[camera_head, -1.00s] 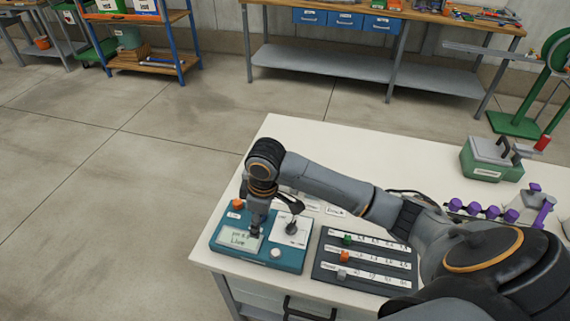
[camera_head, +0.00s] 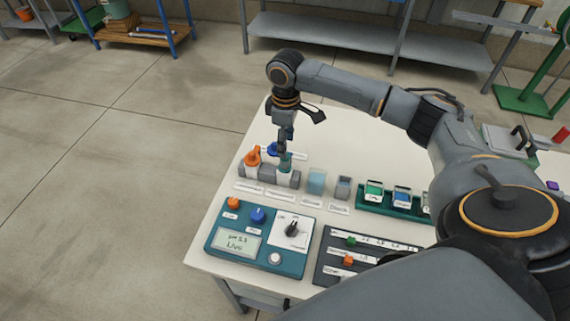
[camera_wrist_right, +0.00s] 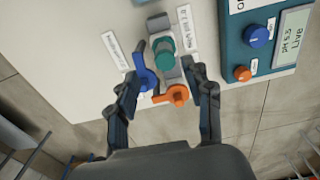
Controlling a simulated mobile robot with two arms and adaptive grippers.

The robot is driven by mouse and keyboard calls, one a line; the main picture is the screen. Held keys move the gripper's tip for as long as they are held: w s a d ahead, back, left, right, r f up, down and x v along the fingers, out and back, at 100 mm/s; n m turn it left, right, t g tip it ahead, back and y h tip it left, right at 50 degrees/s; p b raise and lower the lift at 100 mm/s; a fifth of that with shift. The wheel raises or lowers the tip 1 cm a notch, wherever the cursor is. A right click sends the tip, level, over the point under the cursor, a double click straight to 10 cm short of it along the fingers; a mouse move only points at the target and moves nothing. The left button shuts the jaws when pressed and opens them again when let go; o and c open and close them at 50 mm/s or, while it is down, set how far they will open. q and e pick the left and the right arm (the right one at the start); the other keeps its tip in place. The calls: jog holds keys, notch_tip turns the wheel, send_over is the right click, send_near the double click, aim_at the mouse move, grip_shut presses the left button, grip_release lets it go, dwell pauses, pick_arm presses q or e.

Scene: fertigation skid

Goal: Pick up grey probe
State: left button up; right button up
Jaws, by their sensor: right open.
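My right gripper (camera_head: 284,150) points down over the back left of the white bench, directly above a small teal-topped item (camera_head: 285,166). In the right wrist view its two dark fingers (camera_wrist_right: 168,82) are apart, with nothing held between them. The teal top also shows there (camera_wrist_right: 163,52), with grey parts around it. An orange-handled item (camera_head: 253,156) and a blue-handled item (camera_head: 272,149) stand close beside it; the fingers partly cover the blue one. I cannot tell a separate grey probe from the grey parts here. My left gripper is out of view.
A teal meter (camera_head: 264,264) reading "Live" lies in front. A light blue cup (camera_head: 316,181) and a grey cup (camera_head: 343,187) stand to the right. A green rack of containers (camera_head: 419,210) and a dark labelled panel (camera_head: 328,270) lie further right. Floor is open at left.

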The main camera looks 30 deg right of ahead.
aim_at(284, 166)
jog(key=shift+f, duration=0.35)
jog(key=shift+s+a+f+p, duration=0.1)
jog(key=shift+f+p, duration=0.1)
jog(key=shift+f, duration=0.15)
jog(key=shift+s+a+f+p, duration=0.1)
jog(key=shift+f+p, duration=0.1)
jog(key=shift+f, duration=0.15)
notch_tip(284, 166, down, 3)
jog(key=shift+a+f+p, duration=0.1)
jog(key=shift+f+p, duration=0.1)
jog(key=shift+p, duration=0.2)
jog(key=shift+f, duration=0.2)
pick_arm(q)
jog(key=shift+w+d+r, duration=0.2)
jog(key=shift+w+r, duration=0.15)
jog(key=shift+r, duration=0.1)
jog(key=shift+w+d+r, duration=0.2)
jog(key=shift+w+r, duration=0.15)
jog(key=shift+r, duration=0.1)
pick_arm(e)
grip_shut()
